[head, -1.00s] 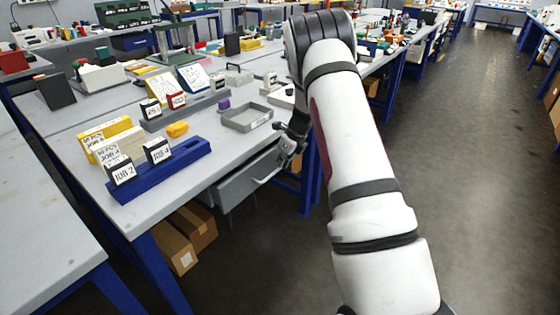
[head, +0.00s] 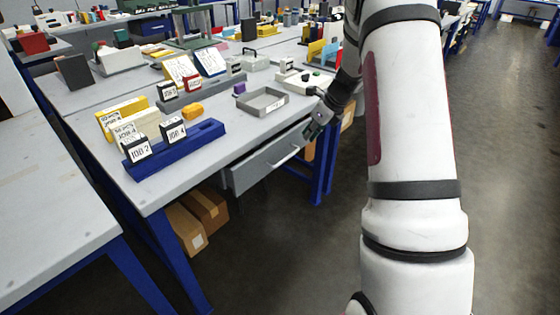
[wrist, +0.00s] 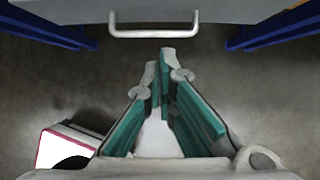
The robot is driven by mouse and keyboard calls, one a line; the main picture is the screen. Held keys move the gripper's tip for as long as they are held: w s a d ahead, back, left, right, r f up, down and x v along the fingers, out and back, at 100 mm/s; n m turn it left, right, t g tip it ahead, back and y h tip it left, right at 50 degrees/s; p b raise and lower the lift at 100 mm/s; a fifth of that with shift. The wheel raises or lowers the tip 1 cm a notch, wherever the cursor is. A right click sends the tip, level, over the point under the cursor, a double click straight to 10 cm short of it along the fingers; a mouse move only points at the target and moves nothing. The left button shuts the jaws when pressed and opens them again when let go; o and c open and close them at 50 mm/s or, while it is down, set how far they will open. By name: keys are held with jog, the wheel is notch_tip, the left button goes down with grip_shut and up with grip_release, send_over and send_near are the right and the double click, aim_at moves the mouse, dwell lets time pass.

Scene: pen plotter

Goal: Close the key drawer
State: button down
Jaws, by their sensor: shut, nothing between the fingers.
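The grey key drawer (head: 258,170) is under the front edge of the grey bench in the head view. In the wrist view the drawer front (wrist: 240,10) and handle (wrist: 153,32) are at the top. My gripper (wrist: 163,62) has its green-padded fingers shut and empty, apart from the handle.
Blue bench legs (head: 322,170) stand right of the drawer. Cardboard boxes (head: 200,215) lie below. The aisle floor is open at right.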

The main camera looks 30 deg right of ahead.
aim_at(260, 158)
jog(key=s+a+f+t+b, duration=0.35)
jog(key=s+a+b, duration=0.35)
jog(key=a+b, duration=0.3)
jog(key=shift+y, duration=0.4)
jog(key=shift+w+r+b+x, duration=0.35)
jog(key=shift+b+x, duration=0.65)
jog(key=shift+x, duration=1.05)
jog(key=shift+w+r+b+x, duration=0.3)
jog(key=shift+b+x, duration=0.7)
jog(key=shift+x, duration=1.05)
jog(key=shift+w+r+b+x, duration=0.3)
jog(key=shift+b+x, duration=0.7)
jog(key=shift+x, duration=1.1)
jog(key=shift+w+d, duration=0.1)
jog(key=shift+w+a+r+p, duration=0.1)
jog(key=shift+w+a+p, duration=0.15)
jog(key=shift+w, duration=0.45)
jog(key=shift+w+a+f+p, duration=0.1)
jog(key=shift+w+a+p, duration=0.2)
jog(key=shift+w, duration=0.45)
jog(key=shift+w+a+r+p, duration=0.1)
jog(key=shift+w+a+p, duration=0.15)
jog(key=shift+w, duration=0.45)
